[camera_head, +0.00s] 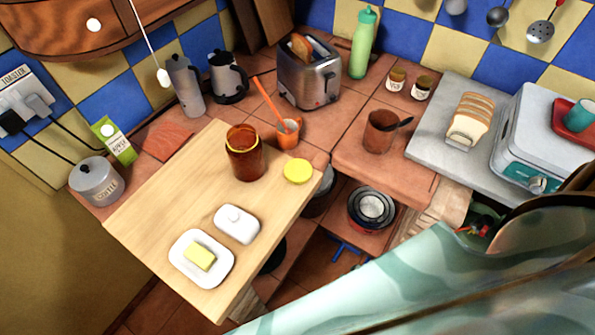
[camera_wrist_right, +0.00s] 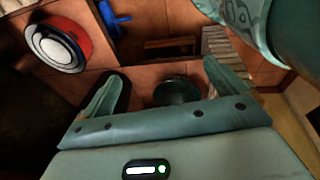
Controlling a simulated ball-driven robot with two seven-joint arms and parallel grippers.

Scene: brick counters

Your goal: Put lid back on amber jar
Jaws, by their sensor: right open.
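The amber jar (camera_head: 245,153) stands upright and open-topped on the wooden board in the head view. The round yellow lid (camera_head: 298,170) lies flat on the board just right of the jar, near the board's right edge. The two are apart. My right gripper (camera_wrist_right: 160,88) shows in the right wrist view with its two fingers spread and nothing between them. It faces the lower shelf and floor area, away from the jar and lid. My left gripper is not in the head view. Neither jar nor lid shows in the wrist view.
On the wooden board (camera_head: 150,215) are a butter dish (camera_head: 202,258) and its white cover (camera_head: 237,224). An orange cup (camera_head: 288,133) with a tall utensil stands close behind the lid. A toaster (camera_head: 309,72) is farther back. A red pot (camera_wrist_right: 57,45) sits below counter level.

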